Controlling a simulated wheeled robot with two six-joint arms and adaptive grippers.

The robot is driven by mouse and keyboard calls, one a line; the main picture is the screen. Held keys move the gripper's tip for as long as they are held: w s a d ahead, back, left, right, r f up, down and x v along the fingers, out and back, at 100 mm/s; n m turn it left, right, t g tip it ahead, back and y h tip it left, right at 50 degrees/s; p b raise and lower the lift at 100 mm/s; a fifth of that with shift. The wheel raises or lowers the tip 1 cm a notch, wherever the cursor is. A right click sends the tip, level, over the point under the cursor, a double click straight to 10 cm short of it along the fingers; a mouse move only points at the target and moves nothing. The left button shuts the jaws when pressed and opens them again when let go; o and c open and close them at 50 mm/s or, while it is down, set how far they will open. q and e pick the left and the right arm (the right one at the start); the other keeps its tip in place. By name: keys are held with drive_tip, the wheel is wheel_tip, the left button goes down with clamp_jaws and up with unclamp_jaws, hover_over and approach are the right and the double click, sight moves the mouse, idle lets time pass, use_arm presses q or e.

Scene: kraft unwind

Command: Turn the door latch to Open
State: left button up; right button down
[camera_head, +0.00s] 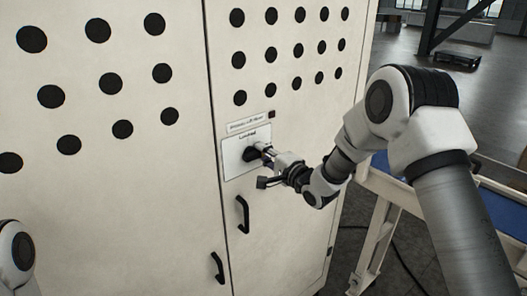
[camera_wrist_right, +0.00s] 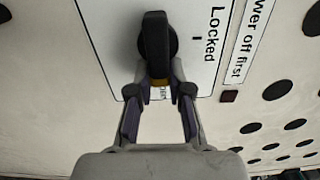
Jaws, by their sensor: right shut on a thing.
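The door latch (camera_head: 249,154) is a black knob on a white plate (camera_head: 232,165) on the cabinet door. In the right wrist view the latch (camera_wrist_right: 155,38) is a long dark handle, and the word "Locked" shows on the plate (camera_wrist_right: 208,78) beside it. My right gripper (camera_head: 266,155) is at the plate; in the right wrist view its fingers (camera_wrist_right: 160,88) are closed on the near end of the handle. Part of a yellow marking and more lettering are hidden behind the fingers. My left gripper is out of view.
The cream cabinet door (camera_head: 285,205) has rows of round black holes. A black pull handle (camera_head: 242,214) is below the plate and another (camera_head: 217,267) is lower left. A blue-topped table (camera_head: 500,213) stands right, under my right arm.

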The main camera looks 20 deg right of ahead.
drive_tip(key=shift+s+a+f, duration=0.1)
drive_tip(key=shift+f, duration=0.35)
drive_tip(key=c, duration=1)
unclamp_jaws()
drive_tip(key=shift+w, duration=0.35)
drive_tip(key=o, duration=0.5)
drive_tip(key=shift+s+a+r, duration=0.1)
drive_tip(key=shift+r, duration=0.1)
drive_tip(key=shift+s+r, duration=0.1)
drive_tip(key=shift+d, duration=0.2)
drive_tip(key=shift+v, duration=2.95)
